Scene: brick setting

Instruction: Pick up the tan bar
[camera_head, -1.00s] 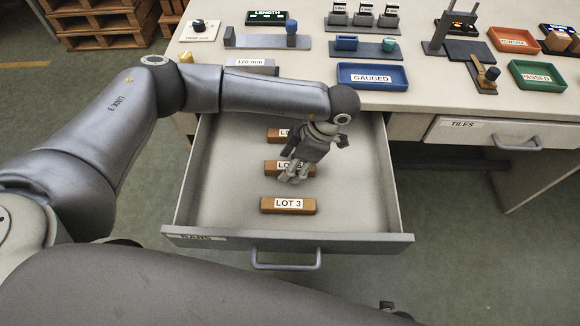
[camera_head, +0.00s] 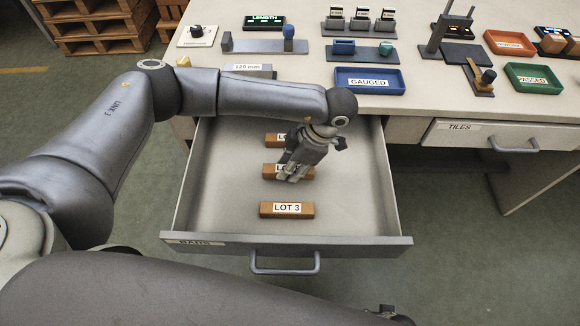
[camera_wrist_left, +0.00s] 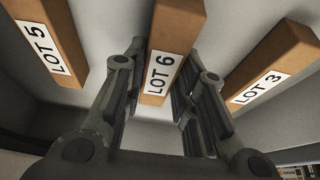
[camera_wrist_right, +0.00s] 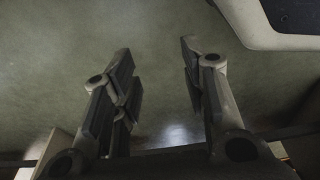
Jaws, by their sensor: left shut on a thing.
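Three tan-brown bars with white labels lie in the open drawer. The LOT 3 bar (camera_head: 266,210) is nearest the drawer front; it also shows in the left wrist view (camera_wrist_left: 290,48). The middle bar (camera_head: 268,170), labelled LOT 6 in the left wrist view (camera_wrist_left: 178,25), is partly hidden by my left gripper (camera_head: 288,176). The back bar (camera_head: 272,139) reads LOT 5 in the left wrist view (camera_wrist_left: 40,18). My left gripper is shut on the LOT 6 bar, a finger on each side. My right gripper (camera_wrist_right: 160,95) is open and empty above the floor.
The drawer (camera_head: 350,200) has low walls around the bars, with free room at its right. A handle (camera_head: 285,268) sticks out in front.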

